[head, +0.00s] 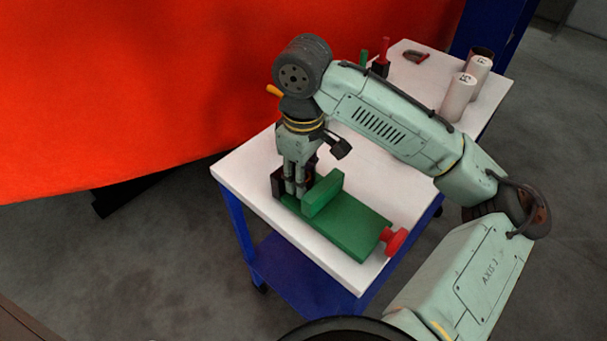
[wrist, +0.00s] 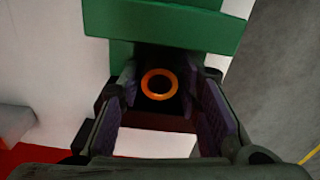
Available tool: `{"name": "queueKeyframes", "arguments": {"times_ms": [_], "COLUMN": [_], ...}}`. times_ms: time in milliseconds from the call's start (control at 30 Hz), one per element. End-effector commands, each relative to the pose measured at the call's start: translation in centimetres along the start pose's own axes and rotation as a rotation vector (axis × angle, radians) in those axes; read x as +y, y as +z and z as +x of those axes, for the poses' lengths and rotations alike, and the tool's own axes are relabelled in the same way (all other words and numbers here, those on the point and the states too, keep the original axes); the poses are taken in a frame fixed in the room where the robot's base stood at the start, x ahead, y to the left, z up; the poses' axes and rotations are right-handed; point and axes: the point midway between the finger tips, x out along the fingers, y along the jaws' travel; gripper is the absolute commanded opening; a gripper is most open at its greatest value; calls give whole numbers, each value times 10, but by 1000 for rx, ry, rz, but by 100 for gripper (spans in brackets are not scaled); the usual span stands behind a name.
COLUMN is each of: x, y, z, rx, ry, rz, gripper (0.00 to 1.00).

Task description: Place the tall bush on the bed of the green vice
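The green vice (head: 350,232) lies on the white table, with a raised green jaw (head: 322,193) and a red handle (head: 396,241) at its front right end. My gripper (head: 295,192) points down just behind that jaw, at the vice's left end. In the wrist view, a round dark piece with an orange ring (wrist: 147,86), which looks like the bush seen from above, sits between the fingers of my gripper (wrist: 159,88). The green jaw (wrist: 165,25) is just beyond it. I cannot tell whether the finger pads touch it. Its height and lower end are hidden.
An orange sheet (head: 130,80) hangs behind.

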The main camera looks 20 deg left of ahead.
Motion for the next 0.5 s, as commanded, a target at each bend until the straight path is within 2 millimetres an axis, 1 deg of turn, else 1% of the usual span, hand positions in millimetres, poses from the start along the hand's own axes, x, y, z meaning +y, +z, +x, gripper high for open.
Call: {"name": "queueKeyframes", "arguments": {"times_ms": [33, 200, 500], "x": [0, 0, 0], "y": [0, 0, 0], "z": [0, 0, -2], "rx": [0, 0, 0], "ry": [0, 0, 1], "rz": [0, 0, 1], "gripper": [37, 47, 47]}}
